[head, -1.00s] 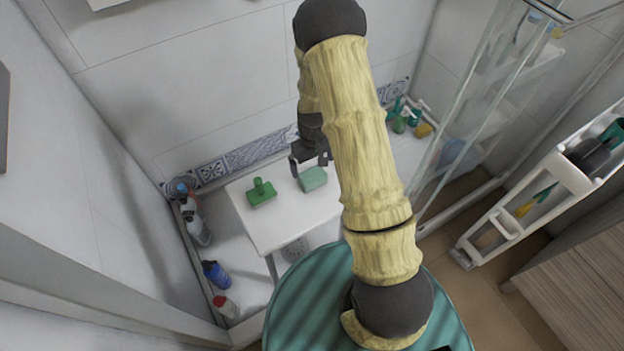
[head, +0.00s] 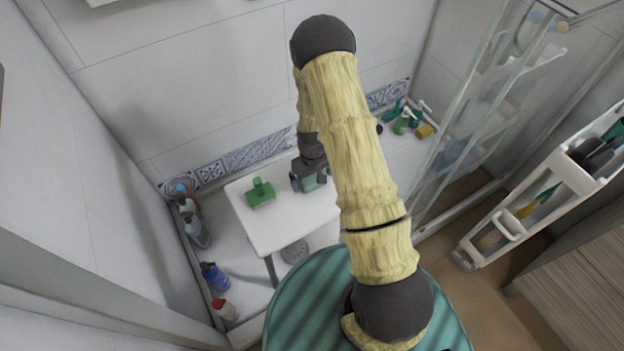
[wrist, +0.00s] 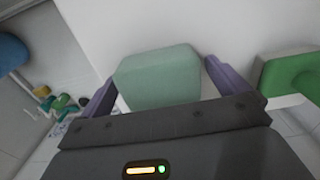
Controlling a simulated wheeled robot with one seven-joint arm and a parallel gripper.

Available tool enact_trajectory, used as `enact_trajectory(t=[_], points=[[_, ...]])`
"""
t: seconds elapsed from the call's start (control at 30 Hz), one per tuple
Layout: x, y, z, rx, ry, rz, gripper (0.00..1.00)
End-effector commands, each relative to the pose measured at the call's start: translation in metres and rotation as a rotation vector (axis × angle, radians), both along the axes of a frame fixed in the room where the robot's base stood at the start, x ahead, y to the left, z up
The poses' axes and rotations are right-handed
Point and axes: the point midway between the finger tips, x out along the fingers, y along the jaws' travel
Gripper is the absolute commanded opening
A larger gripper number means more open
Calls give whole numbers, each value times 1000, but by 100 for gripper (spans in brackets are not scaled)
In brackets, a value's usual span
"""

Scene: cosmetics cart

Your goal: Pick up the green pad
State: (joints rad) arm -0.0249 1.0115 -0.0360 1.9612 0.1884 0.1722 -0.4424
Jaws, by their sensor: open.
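The green pad is a pale green block (wrist: 160,78) lying on a white table. In the wrist view it sits between the two purple fingers of my gripper (wrist: 163,92), with a narrow gap visible at the right finger. Contact at the left finger is hard to judge. In the head view my gripper (head: 310,184) is down over the pad (head: 311,182) and hides much of it. The gripper is open around the pad.
A brighter green object with a handle (head: 261,191) stands on the white table (head: 280,231), left of the gripper. Several bottles (head: 215,277) line the left. Bottles and a yellow item (head: 424,131) stand at the back right. A glass panel and white rack (head: 556,170) are right.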

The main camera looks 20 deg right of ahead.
Motion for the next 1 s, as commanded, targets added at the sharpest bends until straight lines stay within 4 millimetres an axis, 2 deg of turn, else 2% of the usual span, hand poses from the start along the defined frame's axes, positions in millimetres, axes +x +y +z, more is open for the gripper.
enact_trajectory(t=[0.47,0.7,1.0], points=[[0,0,1,0,-1,-1,100],[0,0,1,0,-1,-1,55],[1,0,3,0,-1,0,54]])
